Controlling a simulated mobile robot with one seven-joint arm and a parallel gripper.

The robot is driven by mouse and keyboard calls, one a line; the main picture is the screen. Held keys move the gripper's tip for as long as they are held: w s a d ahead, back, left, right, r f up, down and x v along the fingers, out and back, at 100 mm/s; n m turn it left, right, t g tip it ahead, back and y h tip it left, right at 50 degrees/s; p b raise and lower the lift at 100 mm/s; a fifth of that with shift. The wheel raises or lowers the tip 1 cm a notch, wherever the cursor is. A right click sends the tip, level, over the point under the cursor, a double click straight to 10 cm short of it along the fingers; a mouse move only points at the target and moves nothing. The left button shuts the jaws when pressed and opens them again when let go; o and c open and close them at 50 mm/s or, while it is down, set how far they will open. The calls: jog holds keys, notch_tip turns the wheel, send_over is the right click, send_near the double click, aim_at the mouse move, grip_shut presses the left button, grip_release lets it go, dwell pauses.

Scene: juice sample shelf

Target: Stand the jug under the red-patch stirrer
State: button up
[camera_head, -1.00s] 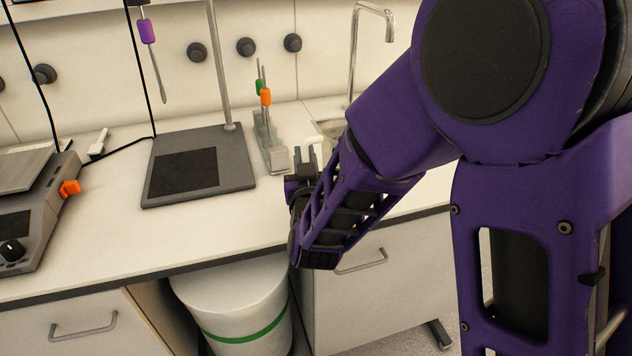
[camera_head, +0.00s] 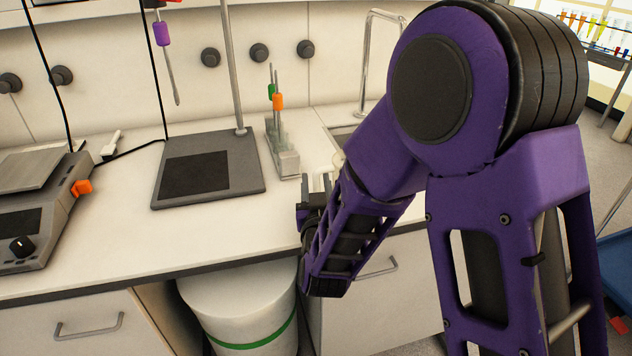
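A stirrer hangs from a stand at the upper left. Its body is mostly cut off by the top edge, where a small red bit (camera_head: 176,3) shows. Its shaft has a purple collar (camera_head: 162,34) and ends above the bench. Below is the dark stand base (camera_head: 240,172) with a black pad (camera_head: 195,173), bare on top. My gripper (camera_head: 319,183) is over the bench's front part, right of the base; its two pale fingers look apart, with nothing visible between them. I cannot make out the jug for sure; a pale shape (camera_head: 338,160) behind my gripper is mostly hidden by my arm.
A clear rack (camera_head: 286,160) with green- and orange-collared rods stands right of the base. A sink with a tap (camera_head: 368,60) is behind my arm. A grey device (camera_head: 40,220) with an orange part is at left. A white bin (camera_head: 240,310) stands below. The bench front is clear.

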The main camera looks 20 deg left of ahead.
aim_at(317, 190)
jog(key=shift+o, duration=0.2)
jog(key=shift+r, duration=0.2)
jog(key=shift+s+d, duration=0.1)
jog(key=shift+s, duration=0.2)
jog(key=v, duration=0.2)
jog(key=p+v, duration=0.1)
jog(key=v, duration=0.1)
jog(key=p+v, duration=0.1)
jog(key=v, duration=0.1)
jog(key=shift+r, duration=0.3)
jog(key=shift+s+d+f+p, duration=0.15)
jog(key=shift+s+p, duration=0.25)
jog(key=shift+p, duration=0.7)
jog(key=p+v, duration=0.2)
jog(key=p, duration=0.1)
jog(key=shift+p+v, duration=1.25)
jog(key=shift+p, duration=0.6)
jog(key=shift+f, duration=0.15)
